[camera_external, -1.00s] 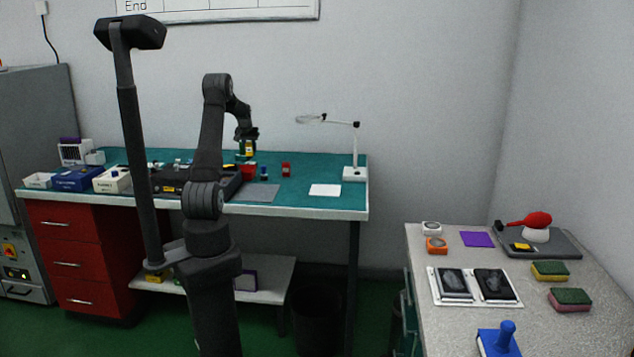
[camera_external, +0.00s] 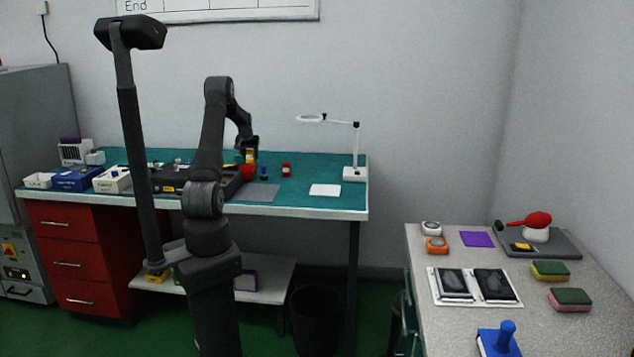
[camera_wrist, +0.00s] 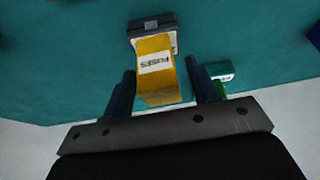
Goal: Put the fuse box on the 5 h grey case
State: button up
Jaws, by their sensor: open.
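The yellow fuse box (camera_wrist: 155,68), its label reading FUSES upside down, lies between the two fingers of my gripper (camera_wrist: 161,88) in the wrist view. The fingers are open, with a gap on each side of the box. A small dark grey and white case (camera_wrist: 152,24) shows at the far end of the box. The box overlaps it, and I cannot tell whether it rests on it; no 5 h marking is readable. In the external view the yellow box (camera_external: 250,156) shows just below my gripper (camera_external: 249,150), over the back of the teal bench.
A green and white item (camera_wrist: 220,73) lies right of the right finger. On the teal bench (camera_external: 310,165), red and blue items stand right of my gripper, near a white card (camera_external: 325,190) and a magnifier lamp (camera_external: 355,172). Boxes (camera_external: 78,179) stand at the left.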

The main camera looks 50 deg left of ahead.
aim_at(250, 150)
jog(key=v, duration=1.2)
jog(key=shift+r, duration=0.2)
jog(key=x, duration=1.2)
jog(key=shift+f, duration=0.1)
notch_tip(250, 150, up, 3)
jog(key=shift+f, duration=0.1)
jog(key=shift+r, duration=0.5)
